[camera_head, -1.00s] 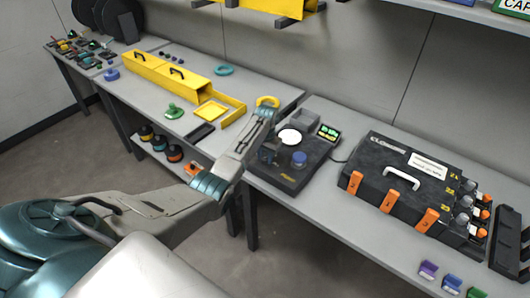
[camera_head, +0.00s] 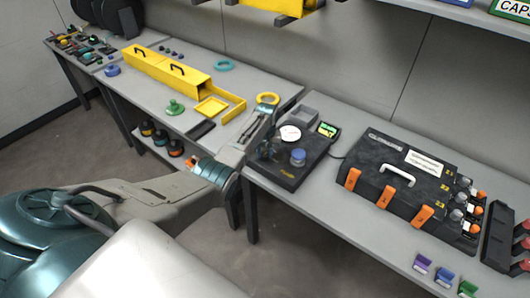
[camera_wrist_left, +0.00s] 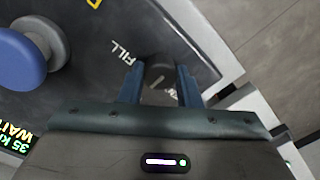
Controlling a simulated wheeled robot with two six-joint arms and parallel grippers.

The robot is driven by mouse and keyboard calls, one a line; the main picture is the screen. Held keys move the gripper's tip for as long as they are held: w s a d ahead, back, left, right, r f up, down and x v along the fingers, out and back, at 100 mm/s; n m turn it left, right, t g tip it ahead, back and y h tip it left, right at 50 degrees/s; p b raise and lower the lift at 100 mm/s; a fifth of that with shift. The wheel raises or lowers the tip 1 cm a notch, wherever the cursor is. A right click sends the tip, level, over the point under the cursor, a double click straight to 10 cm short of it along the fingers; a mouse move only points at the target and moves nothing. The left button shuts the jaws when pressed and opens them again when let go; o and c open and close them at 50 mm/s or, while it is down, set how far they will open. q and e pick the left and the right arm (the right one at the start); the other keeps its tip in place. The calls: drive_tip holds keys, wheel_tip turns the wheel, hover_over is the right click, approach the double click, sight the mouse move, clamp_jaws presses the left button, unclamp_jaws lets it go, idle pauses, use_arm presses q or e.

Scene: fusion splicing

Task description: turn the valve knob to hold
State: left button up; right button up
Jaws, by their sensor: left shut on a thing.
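The valve knob (camera_wrist_left: 158,76) is a small dark round knob with a light mark, on a dark panel. It shows in the left wrist view between the two blue fingers of my left gripper (camera_wrist_left: 160,84), which is shut on it. The word FILL (camera_wrist_left: 122,52) is printed beside the knob. In the head view my left gripper (camera_head: 267,150) reaches down onto the left part of the black station (camera_head: 287,172); the knob is hidden there. My right gripper is in neither view.
A blue round knob (camera_head: 298,157), a white dial (camera_head: 290,133) and a small lit display (camera_head: 327,129) are on the station. A black case (camera_head: 385,172) with orange latches stands to the right. A yellow ring (camera_head: 267,98) lies behind the gripper.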

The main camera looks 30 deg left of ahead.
sight(266, 154)
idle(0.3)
use_arm(q)
drive_tip(key=o, duration=1)
wheel_tip(266, 154, up, 11)
drive_tip(key=shift+w+d+f+b, duration=0.1)
drive_tip(key=shift+w+b, duration=0.05)
drive_tip(key=shift+b, duration=1)
